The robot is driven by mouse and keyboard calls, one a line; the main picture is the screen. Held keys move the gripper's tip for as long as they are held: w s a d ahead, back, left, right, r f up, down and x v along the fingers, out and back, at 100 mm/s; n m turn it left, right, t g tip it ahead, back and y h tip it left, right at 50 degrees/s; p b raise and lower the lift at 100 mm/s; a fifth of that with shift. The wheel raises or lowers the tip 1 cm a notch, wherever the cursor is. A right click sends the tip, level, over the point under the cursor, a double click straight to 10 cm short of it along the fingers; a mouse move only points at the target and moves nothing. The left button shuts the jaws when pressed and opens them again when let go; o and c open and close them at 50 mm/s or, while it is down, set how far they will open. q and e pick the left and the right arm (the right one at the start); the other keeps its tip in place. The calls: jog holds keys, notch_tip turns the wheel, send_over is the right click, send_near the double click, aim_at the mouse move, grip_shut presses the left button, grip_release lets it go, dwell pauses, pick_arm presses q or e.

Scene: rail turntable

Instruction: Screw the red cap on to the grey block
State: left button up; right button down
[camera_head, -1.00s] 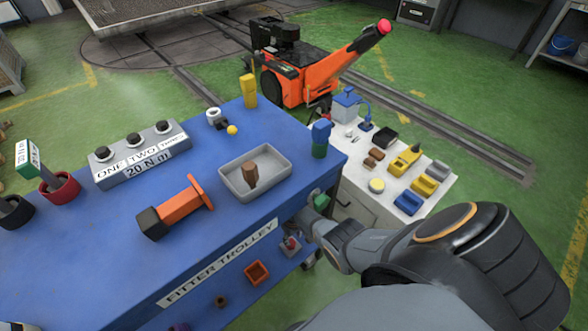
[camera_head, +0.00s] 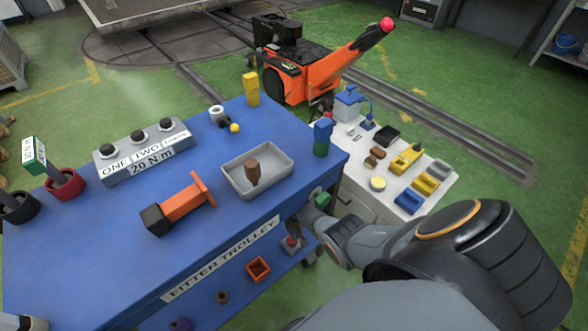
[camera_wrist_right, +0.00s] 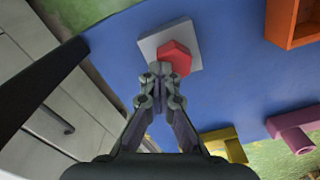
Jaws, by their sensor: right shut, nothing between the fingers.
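The grey block (camera_wrist_right: 150,44) is a flat square on the blue lower shelf of the trolley. The red cap (camera_wrist_right: 176,57) is six-sided and sits over the block; I cannot tell how far it is screwed down. Both also show small in the head view, the cap (camera_head: 291,240) under the trolley's front right corner. My right gripper (camera_wrist_right: 160,70) is shut and empty, its fingertips right at the cap's near left side in the wrist view. I cannot tell whether they touch it. My left gripper is not in view.
On the lower shelf, an orange open box (camera_head: 258,269) stands left of the block. The trolley top (camera_head: 110,250) overhangs this shelf and carries a grey tray (camera_head: 281,183) and an orange tool (camera_head: 182,204). A white cabinet (camera_head: 357,206) stands close on the right.

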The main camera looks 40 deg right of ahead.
jog(key=shift+s+d+f+m, duration=0.4)
jog(key=shift+s+d+m, duration=0.1)
jog(key=shift+s+m, duration=0.25)
jog(key=m, duration=0.3)
jog(key=shift+s+a+r+m+p, duration=0.15)
jog(key=shift+s+m+p, duration=0.1)
jog(key=shift+p, duration=0.15)
jog(key=m, duration=0.2)
jog(key=shift+s+m, duration=0.1)
jog(key=shift+m, duration=0.2)
jog(key=shift+s+a+m+p, duration=0.15)
jog(key=shift+m+p, duration=0.15)
jog(key=shift+m, duration=0.6)
jog(key=m, duration=0.4)
jog(key=shift+s+a, duration=0.2)
jog(key=shift+a, duration=0.1)
jog(key=c, duration=1.5)
grip_release()
jog(key=shift+f, duration=0.2)
jog(key=shift+o, duration=0.3)
jog(key=shift+w+f, duration=0.1)
jog(key=shift+w, duration=0.05)
